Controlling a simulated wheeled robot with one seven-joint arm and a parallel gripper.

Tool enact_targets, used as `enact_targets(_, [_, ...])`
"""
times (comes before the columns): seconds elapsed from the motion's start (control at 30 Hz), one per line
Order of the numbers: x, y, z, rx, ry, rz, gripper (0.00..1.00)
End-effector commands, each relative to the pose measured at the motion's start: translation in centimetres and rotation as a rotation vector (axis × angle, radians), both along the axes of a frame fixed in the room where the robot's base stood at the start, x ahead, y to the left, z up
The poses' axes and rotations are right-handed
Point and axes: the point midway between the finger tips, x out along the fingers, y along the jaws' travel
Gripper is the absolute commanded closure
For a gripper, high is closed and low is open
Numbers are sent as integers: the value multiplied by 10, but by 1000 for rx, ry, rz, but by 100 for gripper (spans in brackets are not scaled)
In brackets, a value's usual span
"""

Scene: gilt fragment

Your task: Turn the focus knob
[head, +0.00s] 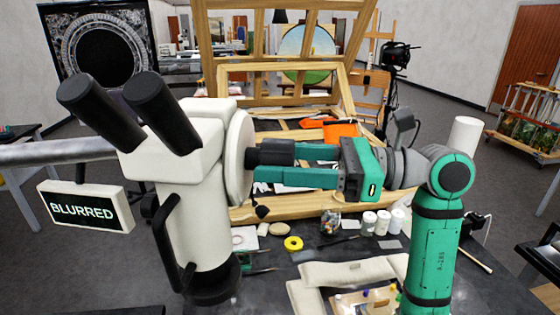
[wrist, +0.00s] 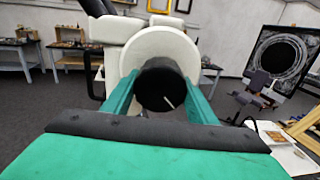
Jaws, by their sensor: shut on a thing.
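The white microscope (head: 195,215) with two black eyepieces stands at the left in the head view. Its black focus knob (head: 268,152) sticks out to the right from a round white disc (head: 238,158). In the wrist view the focus knob (wrist: 160,84) sits between my green fingers, with a white mark line low right of its face's centre. My gripper (head: 262,168) is shut on the focus knob, one finger on each side; its fingertips also show in the wrist view (wrist: 160,92). A hanging sign (head: 85,207) left of the microscope reads "BLURRED".
A table (head: 335,252) below my arm bears jars (head: 383,222), a yellow tape roll (head: 293,243) and pale cushions (head: 345,272). A wooden frame (head: 345,75) stands behind my gripper. A grey bar (head: 60,151) runs to the microscope from the left.

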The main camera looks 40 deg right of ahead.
Motion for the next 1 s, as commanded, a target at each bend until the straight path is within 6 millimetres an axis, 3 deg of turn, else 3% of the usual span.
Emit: enact_targets(1.0, [-2,1,1,349,341,0,70])
